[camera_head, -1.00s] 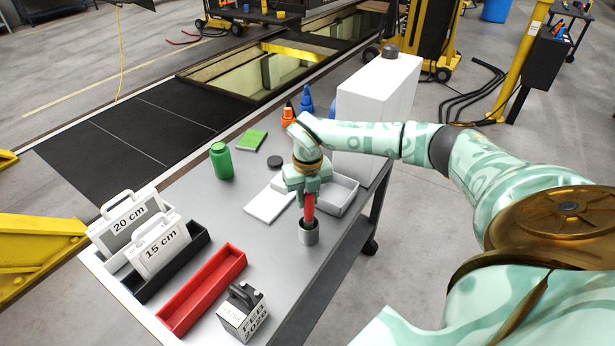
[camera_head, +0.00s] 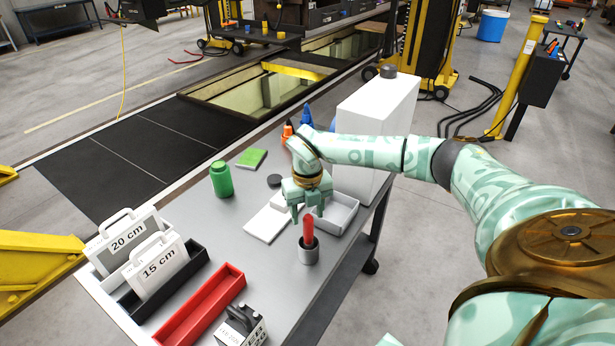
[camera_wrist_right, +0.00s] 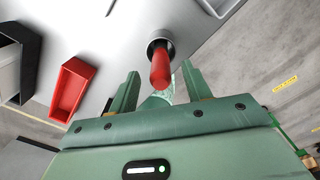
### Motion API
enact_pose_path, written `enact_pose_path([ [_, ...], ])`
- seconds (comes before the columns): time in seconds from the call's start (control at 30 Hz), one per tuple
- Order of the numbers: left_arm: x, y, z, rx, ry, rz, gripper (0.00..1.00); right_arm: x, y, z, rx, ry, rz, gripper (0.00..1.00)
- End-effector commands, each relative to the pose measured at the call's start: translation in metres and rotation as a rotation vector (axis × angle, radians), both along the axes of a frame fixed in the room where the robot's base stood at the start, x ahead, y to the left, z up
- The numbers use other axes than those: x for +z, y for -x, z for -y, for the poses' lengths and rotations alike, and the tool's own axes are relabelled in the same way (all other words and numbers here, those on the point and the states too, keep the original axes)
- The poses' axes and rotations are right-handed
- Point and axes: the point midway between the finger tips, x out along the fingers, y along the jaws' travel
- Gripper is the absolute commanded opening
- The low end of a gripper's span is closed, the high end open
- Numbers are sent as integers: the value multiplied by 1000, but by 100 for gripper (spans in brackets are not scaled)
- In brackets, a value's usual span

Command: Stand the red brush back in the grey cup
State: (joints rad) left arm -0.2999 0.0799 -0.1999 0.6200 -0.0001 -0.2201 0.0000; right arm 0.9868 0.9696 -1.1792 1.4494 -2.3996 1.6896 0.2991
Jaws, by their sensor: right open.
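The red brush (camera_head: 308,229) stands upright in the grey cup (camera_head: 309,252), near the right edge of the grey table. Its red handle points up and its lower end is hidden inside the cup. In the right wrist view the brush (camera_wrist_right: 160,70) and the cup (camera_wrist_right: 160,42) show just beyond the fingertips. My right gripper (camera_head: 308,215) is open and empty, above and behind the cup in the head view; its fingers (camera_wrist_right: 160,85) stand apart on either side of the brush handle's line. My left gripper is not in view.
A red bin (camera_head: 172,335), a black holder with labelled cases (camera_head: 196,262) and a green bottle (camera_head: 222,182) stand to the left. A tall white box (camera_head: 350,112) stands at the back right.

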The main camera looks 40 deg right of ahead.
Motion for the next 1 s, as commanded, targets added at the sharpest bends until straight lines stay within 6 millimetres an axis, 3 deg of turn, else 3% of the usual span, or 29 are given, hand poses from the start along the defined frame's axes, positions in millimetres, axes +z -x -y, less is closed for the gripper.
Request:
enact_pose_path([
  [0.3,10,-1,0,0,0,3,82,89,-1,1,-2,1,6,49],
  [0.5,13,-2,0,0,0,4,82,125,-1,0,-1,0,3,49],
  [0.7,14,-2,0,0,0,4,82,137,-1,0,0,0,1,49],
  [1.0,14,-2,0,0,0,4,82,137,-1,0,0,0,0,49],
])
